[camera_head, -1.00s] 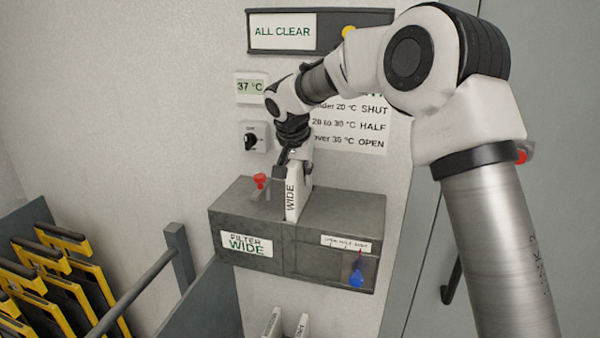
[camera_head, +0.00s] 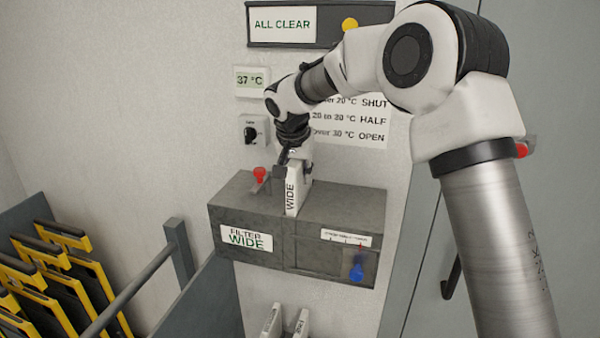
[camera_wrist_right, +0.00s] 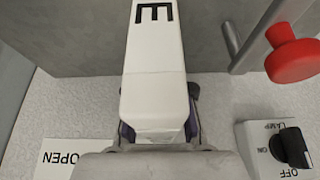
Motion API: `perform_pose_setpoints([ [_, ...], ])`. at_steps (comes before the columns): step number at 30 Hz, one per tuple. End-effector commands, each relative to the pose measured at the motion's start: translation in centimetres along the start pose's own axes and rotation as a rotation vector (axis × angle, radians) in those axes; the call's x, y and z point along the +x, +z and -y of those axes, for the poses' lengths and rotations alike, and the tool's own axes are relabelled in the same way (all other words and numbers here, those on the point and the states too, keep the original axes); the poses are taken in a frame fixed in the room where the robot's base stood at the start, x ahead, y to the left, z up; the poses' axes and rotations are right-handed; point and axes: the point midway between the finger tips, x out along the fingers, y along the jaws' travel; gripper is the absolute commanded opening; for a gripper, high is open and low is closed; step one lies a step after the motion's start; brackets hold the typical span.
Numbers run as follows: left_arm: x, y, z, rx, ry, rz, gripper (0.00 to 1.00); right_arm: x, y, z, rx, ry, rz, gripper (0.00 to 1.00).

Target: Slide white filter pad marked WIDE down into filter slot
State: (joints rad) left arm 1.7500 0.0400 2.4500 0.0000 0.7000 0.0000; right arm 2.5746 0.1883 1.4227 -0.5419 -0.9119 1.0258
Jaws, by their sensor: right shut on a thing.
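The white filter pad marked WIDE (camera_head: 291,198) stands upright at the top of the grey filter housing (camera_head: 335,208), its lower end down at the slot. The slot opening is hidden by the pad. My right gripper (camera_head: 294,165) is shut on the upper end of the pad. In the right wrist view the pad (camera_wrist_right: 155,65) runs between the fingers, with a letter E showing, and its far end meets the grey housing (camera_wrist_right: 80,30). The housing's front label (camera_head: 246,238) reads FILTER WIDE. My left gripper is not in view.
A red knob (camera_head: 259,174) stands on the housing left of the pad. A blue knob (camera_head: 356,273) sits at its front right. More white pads (camera_head: 301,322) stand below. Yellow-black frames (camera_head: 65,270) and a rail (camera_head: 130,290) are at left. A 37 °C display (camera_head: 251,80) hangs above.

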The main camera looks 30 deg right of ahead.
Motion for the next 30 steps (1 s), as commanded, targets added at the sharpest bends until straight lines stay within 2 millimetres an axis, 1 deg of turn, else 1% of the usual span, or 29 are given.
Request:
perform_pose_setpoints([
  [1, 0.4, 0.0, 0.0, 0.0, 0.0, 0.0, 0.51, 0.5, 0.2, 0.0, 0.0, 0.0, 0.0, 0.0],
  [23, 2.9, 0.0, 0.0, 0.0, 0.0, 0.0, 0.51, 3.7, 1.5, 0.0, 0.0, 0.001, 0.001, 0.0],
  [30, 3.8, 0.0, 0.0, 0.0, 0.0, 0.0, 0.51, 5.1, 2.2, -0.1, -0.001, 0.005, 0.008, 0.0],
])
